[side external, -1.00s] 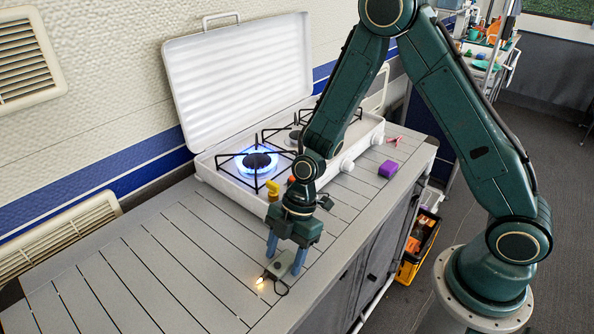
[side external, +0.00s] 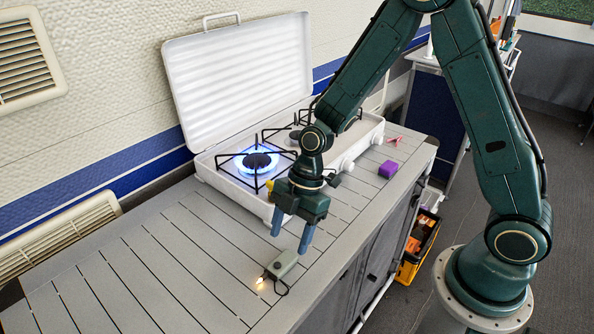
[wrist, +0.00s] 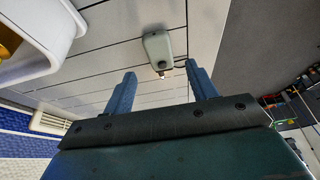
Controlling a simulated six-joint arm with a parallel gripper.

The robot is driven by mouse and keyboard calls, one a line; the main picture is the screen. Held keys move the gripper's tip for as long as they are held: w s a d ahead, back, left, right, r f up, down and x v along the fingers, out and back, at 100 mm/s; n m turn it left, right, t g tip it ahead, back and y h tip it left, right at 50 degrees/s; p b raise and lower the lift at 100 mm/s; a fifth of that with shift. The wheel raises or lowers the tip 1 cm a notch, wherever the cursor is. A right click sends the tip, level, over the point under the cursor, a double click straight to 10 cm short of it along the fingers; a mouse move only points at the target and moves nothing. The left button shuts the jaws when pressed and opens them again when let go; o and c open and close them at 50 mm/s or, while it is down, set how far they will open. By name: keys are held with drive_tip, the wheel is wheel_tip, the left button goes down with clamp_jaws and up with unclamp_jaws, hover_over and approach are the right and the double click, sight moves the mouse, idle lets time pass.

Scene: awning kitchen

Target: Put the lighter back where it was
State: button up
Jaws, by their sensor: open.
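The lighter (side external: 283,263) is a small grey-green box with a cord, lying on the slatted grey counter (side external: 150,270) near its front edge. The lighter also shows in the wrist view (wrist: 157,46), beyond the fingertips. My gripper (side external: 291,243) is open and empty, with its two blue fingers above the counter and apart from the lighter. Its fingers also show in the wrist view (wrist: 162,77).
A white two-burner stove (side external: 235,187) with its lid up stands behind, its left burner lit with a blue flame (side external: 257,161). A purple block (side external: 388,169) and a red item (side external: 393,141) lie to the right. The counter's left part is clear.

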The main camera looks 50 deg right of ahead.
drive_tip(key=v, duration=0.6)
drive_tip(key=shift+d+r, duration=0.2)
drive_tip(key=shift+r, duration=0.15)
drive_tip(key=s+d+r+m+t+h, duration=0.2)
drive_tip(key=s+d+r+m, duration=0.2)
drive_tip(key=s+r+m, duration=0.4)
drive_tip(key=s+d+r+m+t+h, duration=0.2)
drive_tip(key=s+d+r+m, duration=0.3)
drive_tip(key=s+r+m, duration=0.4)
drive_tip(key=shift+s+r+m+t, duration=0.25)
drive_tip(key=shift+m+t, duration=0.25)
drive_tip(key=shift+t, duration=0.3)
drive_tip(key=shift+w, duration=0.1)
idle(0.9)
